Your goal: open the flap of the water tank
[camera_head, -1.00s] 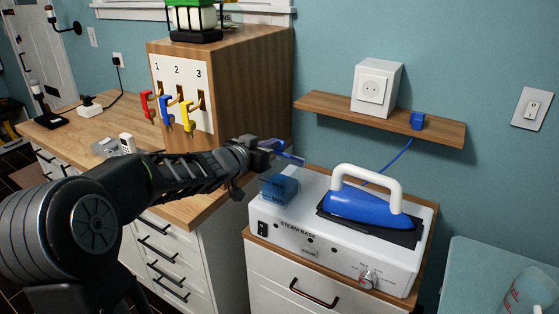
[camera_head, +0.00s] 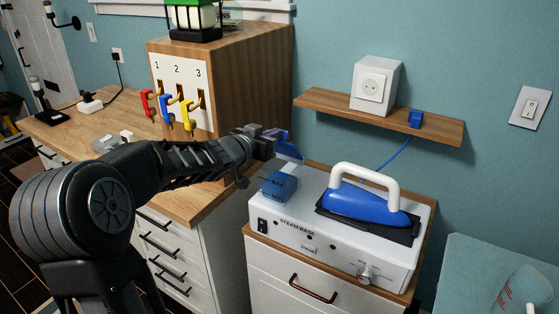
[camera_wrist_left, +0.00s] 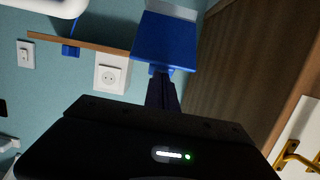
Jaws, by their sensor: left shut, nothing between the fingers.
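The water tank (camera_head: 279,187) is a translucent blue box at the left end of the white steam base (camera_head: 345,250). Its blue flap (camera_head: 291,150) stands raised and tilted above the tank, at my left gripper (camera_head: 282,134). In the left wrist view the flap (camera_wrist_left: 165,38) shows as a blue panel just beyond the fingertips of my left gripper (camera_wrist_left: 162,80). The fingers are shut with nothing between them; they appear to be against or very near the flap, but contact is not clear. My right gripper is in neither view.
A blue iron (camera_head: 365,204) with a white handle rests on the steam base. A wooden shelf (camera_head: 440,127) with a white socket box (camera_head: 375,87) is on the wall behind. A wooden cabinet (camera_head: 250,80) with coloured hooks stands left, close behind my left arm.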

